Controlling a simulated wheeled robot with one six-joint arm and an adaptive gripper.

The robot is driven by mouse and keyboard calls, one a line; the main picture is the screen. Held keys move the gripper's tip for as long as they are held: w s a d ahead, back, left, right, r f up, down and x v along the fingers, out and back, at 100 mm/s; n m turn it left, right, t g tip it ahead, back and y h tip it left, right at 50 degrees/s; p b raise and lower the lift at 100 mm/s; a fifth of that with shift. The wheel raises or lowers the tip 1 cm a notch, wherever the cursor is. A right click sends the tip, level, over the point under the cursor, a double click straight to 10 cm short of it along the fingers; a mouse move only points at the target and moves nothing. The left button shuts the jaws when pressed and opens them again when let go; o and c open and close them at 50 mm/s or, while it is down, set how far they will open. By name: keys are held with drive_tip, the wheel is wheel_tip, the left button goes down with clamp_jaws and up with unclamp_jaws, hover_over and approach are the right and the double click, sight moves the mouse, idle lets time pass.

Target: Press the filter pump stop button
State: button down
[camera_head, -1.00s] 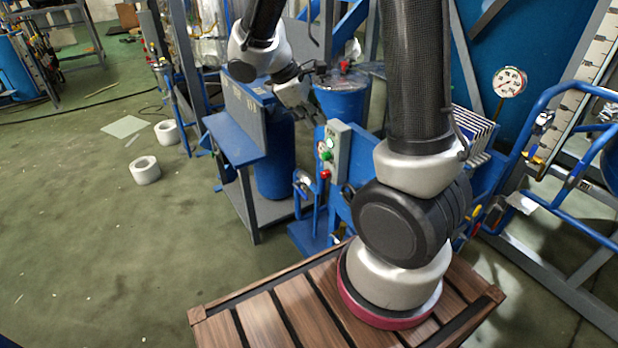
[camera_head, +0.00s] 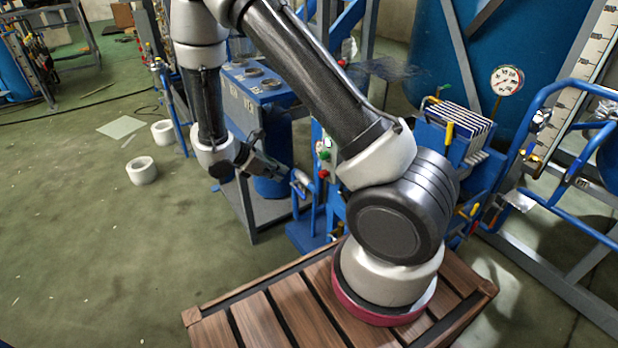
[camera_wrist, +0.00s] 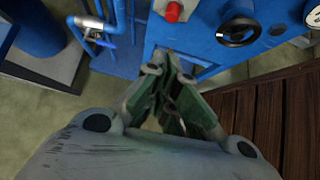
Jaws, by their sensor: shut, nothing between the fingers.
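A red button (camera_head: 323,174), which looks like the stop button, sits low on a grey control box below a green button (camera_head: 325,155). My arm partly hides the box in the head view. My gripper (camera_head: 286,175) is left of the red button at about its height, pointing right, with a visible gap. In the wrist view the red button (camera_wrist: 172,12) shows at the top edge, and the gripper (camera_wrist: 170,58) is below it. The fingers are shut and empty, not touching the button.
A black handwheel (camera_wrist: 239,30) is on the blue panel right of the button. A blue pipe with a valve (camera_wrist: 92,28) stands left of it. A blue-topped stand (camera_head: 258,85) is behind my forearm. A wooden platform (camera_head: 250,320) carries my arm's base.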

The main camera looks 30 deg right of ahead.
sight(324, 173)
drive_tip(key=shift+d, duration=0.1)
drive_tip(key=d+r+x, duration=0.2)
drive_tip(key=x, duration=1)
drive_tip(key=shift+d+f, duration=0.2)
drive_tip(key=shift+f, duration=0.05)
drive_tip(key=shift+d+r, duration=0.1)
drive_tip(key=shift+d, duration=0.95)
